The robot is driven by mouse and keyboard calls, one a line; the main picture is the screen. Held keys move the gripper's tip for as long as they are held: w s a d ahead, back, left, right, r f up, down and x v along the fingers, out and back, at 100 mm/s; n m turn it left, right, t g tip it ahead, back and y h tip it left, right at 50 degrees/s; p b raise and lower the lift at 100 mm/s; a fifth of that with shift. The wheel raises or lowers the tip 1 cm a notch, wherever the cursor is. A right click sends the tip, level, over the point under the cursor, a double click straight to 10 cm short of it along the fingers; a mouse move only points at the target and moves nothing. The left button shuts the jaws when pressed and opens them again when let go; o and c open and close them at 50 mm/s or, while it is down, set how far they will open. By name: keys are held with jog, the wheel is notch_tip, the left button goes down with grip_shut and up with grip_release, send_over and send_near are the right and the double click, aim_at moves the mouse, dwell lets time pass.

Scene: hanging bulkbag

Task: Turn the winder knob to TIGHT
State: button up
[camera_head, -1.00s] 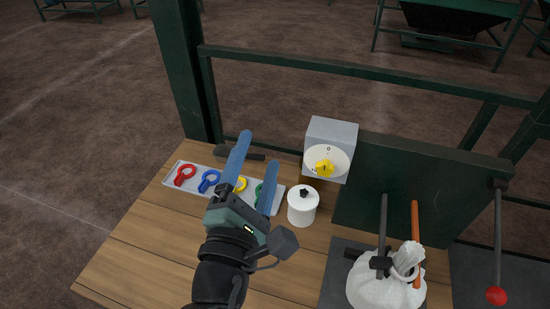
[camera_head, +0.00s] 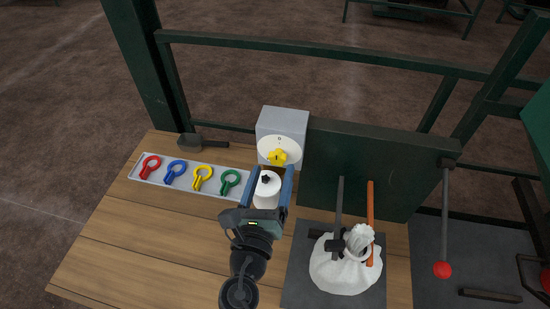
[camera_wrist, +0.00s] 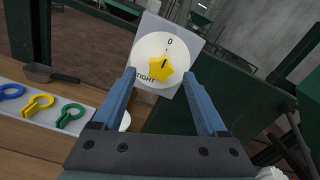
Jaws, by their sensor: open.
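The winder knob (camera_head: 278,157) is a yellow star-shaped knob on a round white dial (camera_head: 290,143) on the front of a grey box (camera_head: 283,121). In the wrist view the knob (camera_wrist: 158,68) carries a dark mark pointing up and slightly right, near the "0" at the top of the dial. The word "TIGHT" is at the dial's lower left. My gripper (camera_head: 272,180) is open, its blue fingers pointing toward the dial. In the wrist view the fingers (camera_wrist: 163,82) spread to either side of the knob, apparently short of it, with nothing between them held.
A white pot (camera_head: 267,190) with a black knob stands below the dial, between my fingers in the head view. A tray (camera_head: 203,191) of coloured clips is left. A scoop (camera_head: 190,142) lies behind it. A tied white bag (camera_head: 345,270) and red-ended lever (camera_head: 442,269) are right.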

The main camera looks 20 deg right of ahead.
aim_at(276, 161)
jog(key=shift+x, duration=1.85)
grip_shut()
